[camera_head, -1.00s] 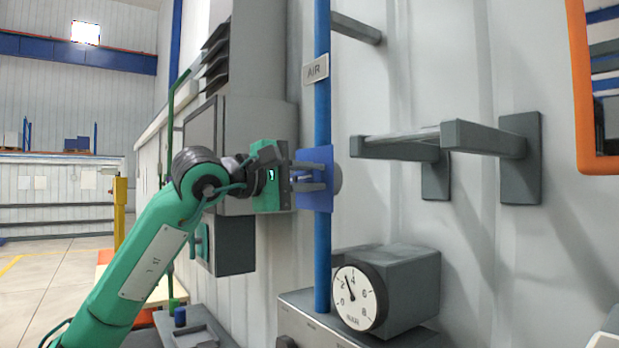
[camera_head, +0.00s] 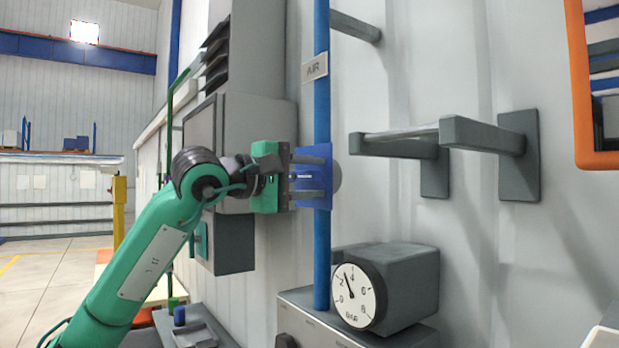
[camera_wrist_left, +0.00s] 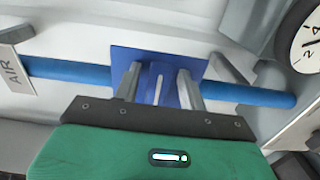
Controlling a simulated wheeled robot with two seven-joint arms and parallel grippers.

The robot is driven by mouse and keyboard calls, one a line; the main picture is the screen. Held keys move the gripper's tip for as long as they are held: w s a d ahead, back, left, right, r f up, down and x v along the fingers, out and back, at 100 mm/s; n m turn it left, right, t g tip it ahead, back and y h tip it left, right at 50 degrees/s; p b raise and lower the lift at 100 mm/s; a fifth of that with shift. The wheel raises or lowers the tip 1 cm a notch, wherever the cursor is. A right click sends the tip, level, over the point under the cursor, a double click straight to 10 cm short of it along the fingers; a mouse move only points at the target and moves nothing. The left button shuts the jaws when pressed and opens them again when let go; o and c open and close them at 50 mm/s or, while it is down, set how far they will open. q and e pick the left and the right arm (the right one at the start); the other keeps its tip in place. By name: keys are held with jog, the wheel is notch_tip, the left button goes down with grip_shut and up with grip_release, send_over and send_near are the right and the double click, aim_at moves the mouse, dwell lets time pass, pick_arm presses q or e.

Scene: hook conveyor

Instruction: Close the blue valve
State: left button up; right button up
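The blue valve is a square blue plate (camera_head: 321,172) on a vertical blue pipe (camera_head: 322,240) under a sign reading AIR. The plate also shows in the left wrist view (camera_wrist_left: 122,58). A narrow handle (camera_wrist_left: 157,84) stands out from its middle. My left gripper (camera_head: 327,177) is at the plate, one finger above the handle and one below it. In the left wrist view its fingers (camera_wrist_left: 158,90) are spread with the handle between them, and gaps show on both sides. Whether the fingertips touch the plate cannot be told. My right gripper is not in view.
A grey box with a round gauge (camera_head: 354,296) is below the valve. Grey hook brackets (camera_head: 482,135) stick out from the wall on the right. An orange frame (camera_head: 580,90) is at the far right. A grey cabinet (camera_head: 262,150) stands behind my left gripper.

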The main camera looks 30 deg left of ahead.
pick_arm(q)
jog(key=shift+s+a+b, duration=0.25)
jog(key=shift+s+b, duration=0.1)
jog(key=shift+s, duration=0.1)
jog(key=b+v, duration=0.4)
jog(key=v, duration=0.8)
jog(key=shift+s+b, duration=0.35)
jog(key=shift+s, duration=0.05)
